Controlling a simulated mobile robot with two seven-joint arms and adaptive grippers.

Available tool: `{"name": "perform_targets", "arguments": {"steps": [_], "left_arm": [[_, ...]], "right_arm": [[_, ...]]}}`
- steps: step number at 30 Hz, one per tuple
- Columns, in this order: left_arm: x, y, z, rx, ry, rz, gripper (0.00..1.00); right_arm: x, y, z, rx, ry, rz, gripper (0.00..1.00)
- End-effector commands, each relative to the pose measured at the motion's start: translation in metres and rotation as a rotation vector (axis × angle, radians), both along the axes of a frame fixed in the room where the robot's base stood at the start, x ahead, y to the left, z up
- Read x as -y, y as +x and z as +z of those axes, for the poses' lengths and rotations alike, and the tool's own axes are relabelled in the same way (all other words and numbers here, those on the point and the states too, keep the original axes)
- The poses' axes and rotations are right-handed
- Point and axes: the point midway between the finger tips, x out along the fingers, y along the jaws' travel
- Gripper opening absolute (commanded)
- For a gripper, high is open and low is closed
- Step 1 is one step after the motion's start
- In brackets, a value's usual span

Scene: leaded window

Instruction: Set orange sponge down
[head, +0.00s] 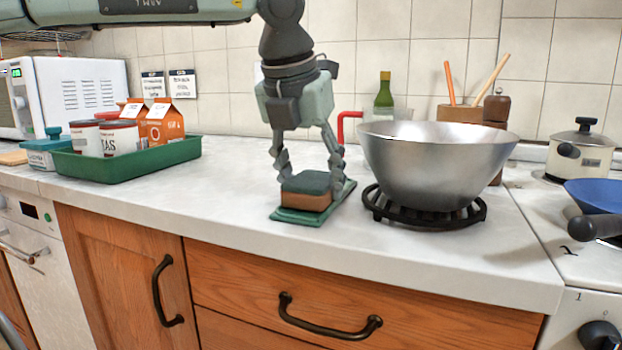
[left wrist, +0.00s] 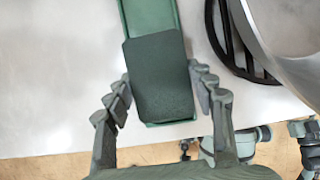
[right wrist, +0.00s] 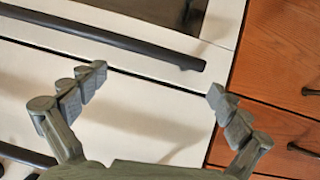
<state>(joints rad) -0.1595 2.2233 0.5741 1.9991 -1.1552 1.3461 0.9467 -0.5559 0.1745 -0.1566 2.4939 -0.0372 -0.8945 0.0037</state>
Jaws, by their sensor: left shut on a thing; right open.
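The orange sponge (head: 306,200) has a dark green top layer and an orange-brown body. It sits at the green tray (head: 292,217) on the counter, left of the metal bowl; whether it fully rests there I cannot tell. My left gripper (head: 308,180) points down with its fingers on either side of the sponge, shut on it. In the left wrist view the sponge's dark top (left wrist: 160,78) lies between the fingertips, over the tray (left wrist: 150,14). My right gripper (right wrist: 157,78) is open and empty, in front of white and wooden cabinet fronts.
A large metal bowl (head: 430,165) stands on a black trivet (head: 424,213) close to the right of the sponge. A green bin (head: 135,170) with cans and orange cartons stands at left. Clear counter lies between the bin and the sponge.

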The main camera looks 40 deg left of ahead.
Motion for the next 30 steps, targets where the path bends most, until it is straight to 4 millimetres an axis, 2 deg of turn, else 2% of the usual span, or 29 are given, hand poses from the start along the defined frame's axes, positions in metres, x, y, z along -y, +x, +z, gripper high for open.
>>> {"name": "perform_targets", "arguments": {"steps": [23,24,28,30], "left_arm": [[0.0,0.0,-0.003,0.0,0.0,0.0,0.31],[0.0,0.0,-0.003,0.0,0.0,0.0,0.57],[0.0,0.0,-0.003,0.0,0.0,0.0,0.73],[0.0,0.0,-0.003,0.0,0.0,0.0,0.75]], "right_arm": [[-0.014,0.008,0.014,0.081,0.034,0.024,1.0],[-0.015,0.008,0.015,0.088,0.038,0.027,1.0],[-0.016,0.008,0.016,0.091,0.039,0.028,1.0],[-0.016,0.008,0.016,0.089,0.039,0.028,1.0]]}}
